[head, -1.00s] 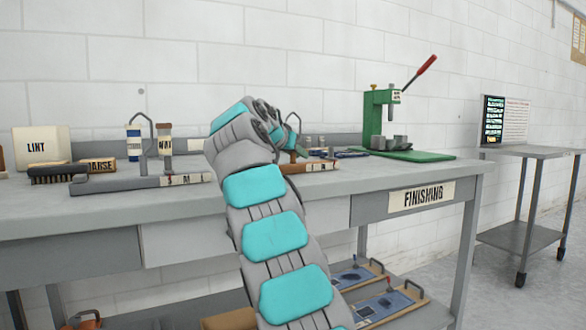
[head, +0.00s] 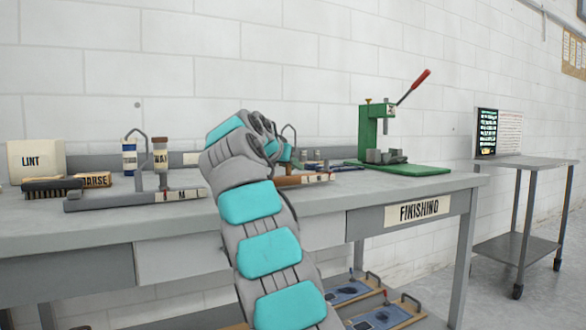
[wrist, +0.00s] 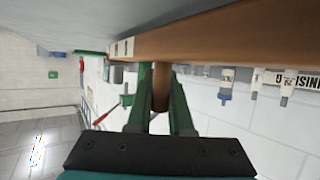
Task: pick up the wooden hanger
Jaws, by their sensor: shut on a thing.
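The wooden hanger (head: 305,179) shows in the head view as a brown bar with pale size labels at its right end, on or just above the bench. A thin metal hook rises above it, and its left part is hidden behind my arm. In the wrist view the brown bar (wrist: 225,42) crosses the top, and a short brown stem (wrist: 160,88) runs down from it. My gripper (wrist: 160,80) has its two green fingers shut on this stem. Whether the bar touches the bench, I cannot tell.
The grey bench (head: 100,224) carries a second, grey hanger (head: 130,200), a brush (head: 52,187), a LINT box (head: 37,160) and bottles on the left. A green press (head: 372,125) on a green mat stands right of my arm. A grey cart (head: 520,165) stands farther right.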

